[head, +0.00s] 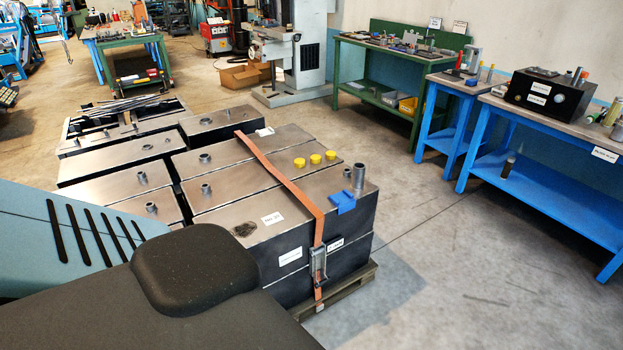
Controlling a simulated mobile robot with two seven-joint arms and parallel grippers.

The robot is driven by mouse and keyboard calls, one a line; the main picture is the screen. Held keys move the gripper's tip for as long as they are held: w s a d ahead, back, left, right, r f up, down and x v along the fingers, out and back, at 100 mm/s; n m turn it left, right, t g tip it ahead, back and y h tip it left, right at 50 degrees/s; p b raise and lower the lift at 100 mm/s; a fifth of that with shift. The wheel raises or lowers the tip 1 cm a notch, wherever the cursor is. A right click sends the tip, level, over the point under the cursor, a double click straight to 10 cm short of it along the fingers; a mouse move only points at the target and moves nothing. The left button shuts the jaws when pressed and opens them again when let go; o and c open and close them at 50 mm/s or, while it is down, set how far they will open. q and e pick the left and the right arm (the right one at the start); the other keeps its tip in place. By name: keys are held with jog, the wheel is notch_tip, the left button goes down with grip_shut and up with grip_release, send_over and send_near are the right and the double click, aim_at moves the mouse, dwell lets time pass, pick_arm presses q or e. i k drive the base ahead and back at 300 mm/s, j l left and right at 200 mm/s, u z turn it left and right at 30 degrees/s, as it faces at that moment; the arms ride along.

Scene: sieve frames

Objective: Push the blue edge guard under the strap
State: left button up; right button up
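The blue edge guard (343,203) sits on the top front edge of the near right metal block, to the right of the strap and apart from it. The orange strap (283,180) runs across the tops of the blocks, bends over the front edge and goes down the front face. A metal ratchet buckle (318,264) sits on the strap at the front face. Neither of my grippers is in the head view. Large dark and light blue-grey parts at the lower left hide some of the blocks' left side.
The metal blocks stand on a wooden pallet (346,290). Upright metal cylinders (358,178) stand close behind the edge guard, and yellow caps (315,159) lie behind them. Blue workbenches (545,195) stand at the right. The floor between them and the pallet is clear.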

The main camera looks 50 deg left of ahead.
aim_at(344, 201)
jog(key=u, duration=1.5)
jog(key=i+l+u, duration=0.15)
jog(key=u, duration=0.35)
jog(key=i+l+u, duration=0.1)
jog(key=l+u, duration=0.35)
jog(key=i+l+u, duration=0.1)
jog(key=l+u, duration=0.25)
jog(key=l, duration=0.5)
jog(key=l+u, duration=0.3)
jog(key=l, duration=1.15)
jog(key=k+l+u, duration=0.15)
jog(key=l, duration=1.1)
jog(key=u, duration=0.05)
